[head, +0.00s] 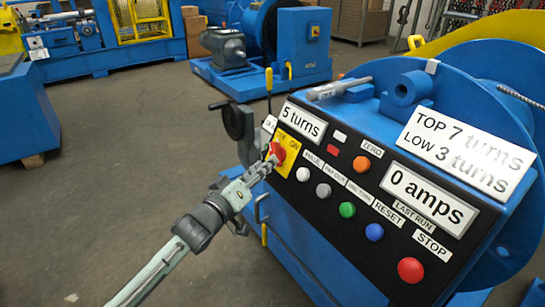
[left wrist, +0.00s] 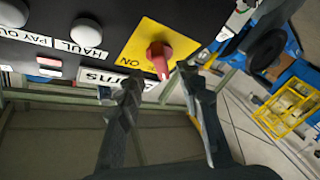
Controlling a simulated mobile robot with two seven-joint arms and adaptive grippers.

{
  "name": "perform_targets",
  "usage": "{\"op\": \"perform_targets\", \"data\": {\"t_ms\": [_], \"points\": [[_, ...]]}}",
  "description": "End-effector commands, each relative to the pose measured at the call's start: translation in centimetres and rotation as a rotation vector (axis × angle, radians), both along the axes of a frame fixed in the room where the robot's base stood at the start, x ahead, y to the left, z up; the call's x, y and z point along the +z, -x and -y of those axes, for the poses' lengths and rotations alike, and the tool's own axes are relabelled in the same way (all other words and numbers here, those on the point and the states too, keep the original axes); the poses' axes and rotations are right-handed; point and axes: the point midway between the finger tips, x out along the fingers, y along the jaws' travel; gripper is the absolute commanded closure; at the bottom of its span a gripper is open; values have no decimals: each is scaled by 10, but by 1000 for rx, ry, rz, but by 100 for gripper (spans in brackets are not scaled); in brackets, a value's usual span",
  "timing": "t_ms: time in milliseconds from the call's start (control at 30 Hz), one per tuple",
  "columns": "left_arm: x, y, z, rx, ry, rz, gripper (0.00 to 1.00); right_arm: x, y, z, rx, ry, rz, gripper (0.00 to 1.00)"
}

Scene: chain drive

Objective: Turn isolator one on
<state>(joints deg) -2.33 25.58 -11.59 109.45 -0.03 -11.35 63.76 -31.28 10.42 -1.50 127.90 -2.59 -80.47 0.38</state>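The isolator is a red rotary knob (head: 278,151) on a yellow plate (head: 291,141) at the left end of the black control panel. The plate has "ON" printed beside the knob. In the left wrist view the red knob (left wrist: 160,58) shows its handle pointing down, away from the panel's "ON" word. My left gripper (head: 269,163) is at the knob, covering part of the plate in the head view. In the left wrist view my left gripper (left wrist: 159,78) is open, its two fingers apart on either side of the knob handle; contact cannot be told. My right gripper is out of view.
The panel also carries a "5 turns" display (head: 302,122), a "0 amps" display (head: 433,203) and several buttons, including a red stop button (head: 411,270). A black handwheel (head: 236,122) stands left of the panel. Grey floor (head: 120,130) is open to the left.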

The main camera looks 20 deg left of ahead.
Motion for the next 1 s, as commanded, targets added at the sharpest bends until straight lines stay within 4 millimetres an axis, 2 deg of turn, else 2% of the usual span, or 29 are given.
{"op": "perform_targets", "data": {"t_ms": [100, 300, 633, 900, 1000], "points": [[1, -20, 5, 0, -1, 2, 64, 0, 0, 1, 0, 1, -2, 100], [0, -40, 10, 1, 0, -1, 64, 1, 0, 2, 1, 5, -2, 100], [-1, -43, 11, 0, 0, -1, 64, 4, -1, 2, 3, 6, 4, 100], [-1, -43, 11, 0, 0, -1, 97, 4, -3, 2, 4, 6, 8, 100], [-1, -43, 11, 0, -1, -1, 100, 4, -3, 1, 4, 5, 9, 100]]}}
